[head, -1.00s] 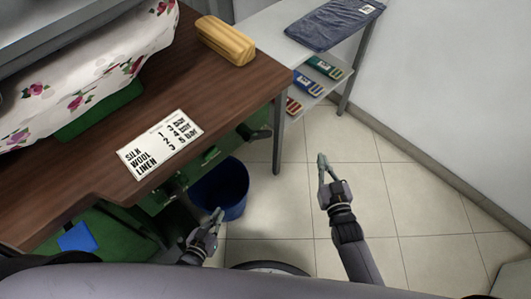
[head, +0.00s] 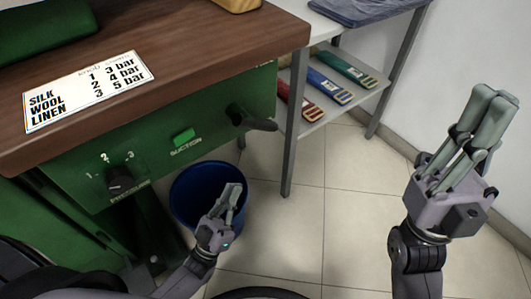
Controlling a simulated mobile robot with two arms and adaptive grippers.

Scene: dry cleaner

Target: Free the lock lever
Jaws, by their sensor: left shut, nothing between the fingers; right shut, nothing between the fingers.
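A dark lever (head: 258,123) sticks out from the right end of the green front panel (head: 75,160), below the wooden tabletop. It appears to be the lock lever; its mount is in shadow, and I cannot tell whether it is locked. My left gripper (head: 232,196) is shut and empty, in front of the blue bucket, below and slightly left of the lever and apart from it. My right gripper (head: 497,105) is shut and empty, raised at the far right, well away from the lever.
The panel also carries a black pressure knob (head: 120,180) and a green suction button (head: 183,137). A blue bucket (head: 185,203) stands on the floor below. A card (head: 88,90) lies on the tabletop. A grey shelf rack (head: 289,150) stands behind, with tiled floor clear before it.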

